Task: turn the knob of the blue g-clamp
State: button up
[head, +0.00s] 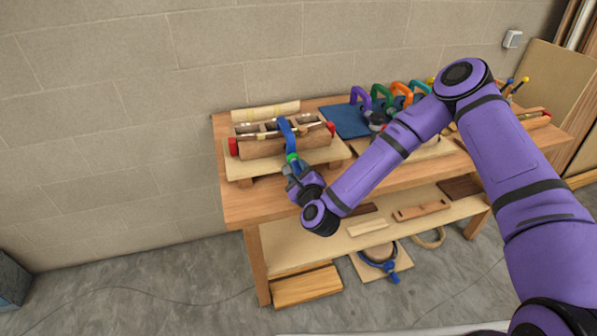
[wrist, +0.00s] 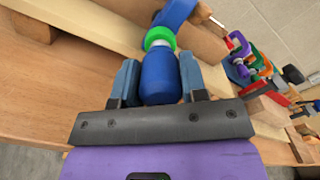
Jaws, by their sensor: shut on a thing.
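The blue g-clamp (head: 287,133) sits over the front of the wooden form with its blue frame arched above it. Its green collar (wrist: 158,38) shows in the wrist view, with the rounded blue knob (wrist: 160,78) below it. My gripper (wrist: 159,62) is shut on the knob, one blue-grey finger on each side. In the head view my gripper (head: 294,170) reaches the clamp's lower end at the front of the board. My gripper hides most of the knob there.
The wooden form (head: 262,146) lies on a pale board (head: 247,169) on the workbench (head: 244,210), with red-ended bar clamps alongside. Purple (head: 360,97), green and orange clamps stand at the back on the right. A lower shelf holds wood pieces. Bare bench lies to the front left.

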jog(key=shift+w+r+m, duration=0.1)
jog(key=shift+m, duration=0.4)
jog(key=o, duration=0.9)
jog(key=v, duration=1.1)
jog(key=shift+w, duration=0.1)
